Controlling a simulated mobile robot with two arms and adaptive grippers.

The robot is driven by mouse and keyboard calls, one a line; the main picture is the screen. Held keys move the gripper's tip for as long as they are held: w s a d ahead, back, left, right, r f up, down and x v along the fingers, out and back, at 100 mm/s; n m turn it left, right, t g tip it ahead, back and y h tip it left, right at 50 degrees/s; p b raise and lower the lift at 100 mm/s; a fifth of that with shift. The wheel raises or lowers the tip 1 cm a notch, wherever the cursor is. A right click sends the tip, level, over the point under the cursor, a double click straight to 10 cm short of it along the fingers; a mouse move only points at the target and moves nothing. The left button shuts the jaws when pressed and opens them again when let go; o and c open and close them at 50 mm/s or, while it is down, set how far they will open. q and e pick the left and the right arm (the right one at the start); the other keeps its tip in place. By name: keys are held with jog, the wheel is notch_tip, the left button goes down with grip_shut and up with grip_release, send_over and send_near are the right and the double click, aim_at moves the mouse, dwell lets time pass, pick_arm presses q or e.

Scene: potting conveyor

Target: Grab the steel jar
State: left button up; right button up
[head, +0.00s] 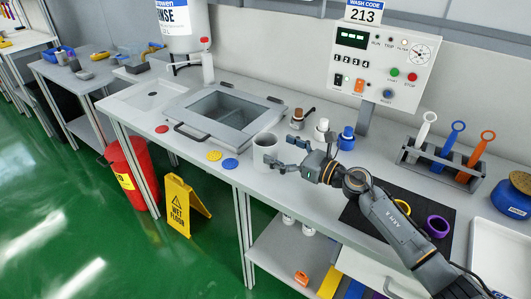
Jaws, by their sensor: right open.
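The steel jar (263,150) is a plain grey, open-topped cylinder standing upright near the front edge of the grey bench, right of the sink. My right gripper (281,152) comes in from the right and points left at the jar. Its fingers are spread, with nothing seen held between them. The lower finger overlaps the jar's right side in the picture; the upper finger lies just right of the rim. I cannot tell whether they touch the jar. My left gripper is not in view.
Behind the gripper stand a brown-capped bottle (298,119), a white bottle (321,130) and a blue bottle (346,139). A lidded sink (225,110) lies left of the jar, with yellow (214,156) and blue (230,163) discs in front. A tool rack (440,165) stands at right.

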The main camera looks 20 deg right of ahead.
aim_at(257, 137)
jog(key=shift+p+x, duration=0.35)
jog(key=shift+x, duration=1.8)
jog(key=shift+w+a+f, duration=0.1)
jog(key=shift+w+a, duration=0.1)
jog(key=shift+w, duration=0.25)
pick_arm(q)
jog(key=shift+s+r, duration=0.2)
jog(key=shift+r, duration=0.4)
pick_arm(e)
jog(key=c, duration=1.4)
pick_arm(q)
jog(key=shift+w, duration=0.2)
pick_arm(e)
jog(key=shift+c, duration=0.2)
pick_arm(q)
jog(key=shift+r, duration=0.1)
